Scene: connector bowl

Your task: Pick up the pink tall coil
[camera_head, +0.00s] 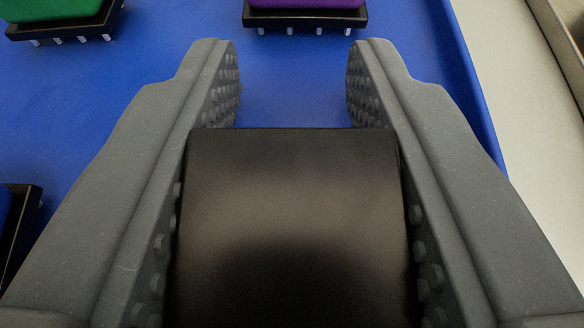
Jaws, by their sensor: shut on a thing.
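My gripper (293,85) is shut on a dark, smooth block (293,220) that fills the space between its two grey fingers. The studded inner pads press on the block's left and right sides. The fingertips reach beyond the block's far edge. Only the block's dark top and face show, and no pink is visible on it, so I cannot tell whether it is the pink tall coil. Its lower part is hidden. No pink thing shows elsewhere in view.
A blue surface (290,105) lies below, with its raised edge on the right and a pale surface (515,100) beyond. A green part (60,8) on a black pinned base is at top left. A purple-topped one (305,15) is at top centre. A black-edged part (20,225) shows at left.

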